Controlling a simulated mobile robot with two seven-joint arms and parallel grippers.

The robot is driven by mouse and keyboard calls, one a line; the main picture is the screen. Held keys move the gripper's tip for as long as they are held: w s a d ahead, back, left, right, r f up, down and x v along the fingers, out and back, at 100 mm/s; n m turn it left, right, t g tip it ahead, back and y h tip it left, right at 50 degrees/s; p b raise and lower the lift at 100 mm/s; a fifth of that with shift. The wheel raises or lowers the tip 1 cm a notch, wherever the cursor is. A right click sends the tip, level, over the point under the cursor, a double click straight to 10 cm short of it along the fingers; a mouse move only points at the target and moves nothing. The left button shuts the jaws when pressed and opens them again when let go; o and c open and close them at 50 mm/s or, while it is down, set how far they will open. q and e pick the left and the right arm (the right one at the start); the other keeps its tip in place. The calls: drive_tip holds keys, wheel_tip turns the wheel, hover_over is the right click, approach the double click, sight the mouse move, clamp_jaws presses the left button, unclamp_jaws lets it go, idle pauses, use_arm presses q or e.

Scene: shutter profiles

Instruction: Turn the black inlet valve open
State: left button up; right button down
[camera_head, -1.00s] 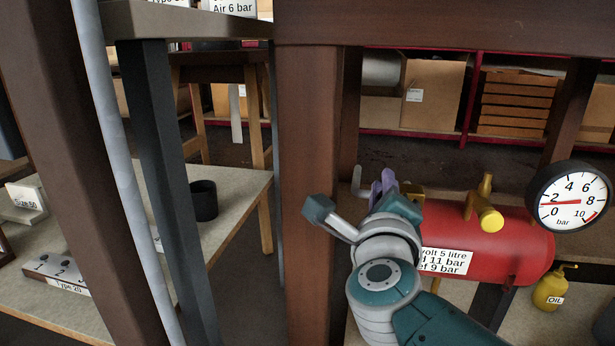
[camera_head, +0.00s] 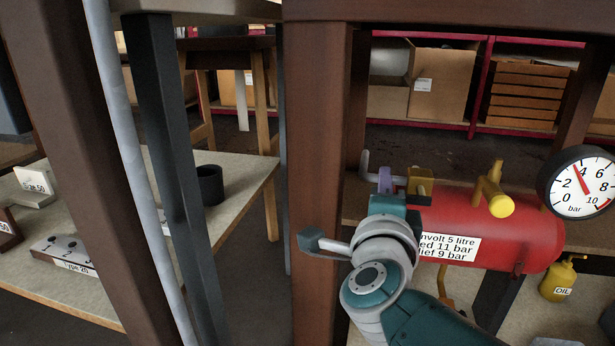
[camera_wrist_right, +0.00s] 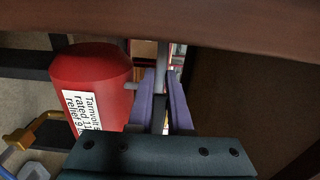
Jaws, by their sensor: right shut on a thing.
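The red air tank (camera_head: 490,222) lies on its side at the right in the head view, with a grey pipe (camera_head: 364,165) and a brass fitting (camera_head: 420,182) at its left end. My right gripper (camera_head: 386,181) is at that end. In the right wrist view its two purple fingers (camera_wrist_right: 161,100) are closed around a narrow black piece (camera_wrist_right: 159,118), which looks like the inlet valve's handle. The grey pipe (camera_wrist_right: 160,58) runs beyond it. In the head view the valve is hidden behind the gripper. The gauge (camera_head: 584,184) needle points near 4. My left gripper is not in view.
A thick brown post (camera_head: 317,150) stands just left of my right wrist, and a brown beam crosses above. A yellow oil can (camera_head: 558,281) stands below the gauge. A bench (camera_head: 245,180) with a black cup (camera_head: 209,185) is at the left.

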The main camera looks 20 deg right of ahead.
drive_tip(key=shift+f, duration=0.1)
drive_tip(key=c, duration=0.9)
unclamp_jaws()
drive_tip(key=shift+o, duration=0.3)
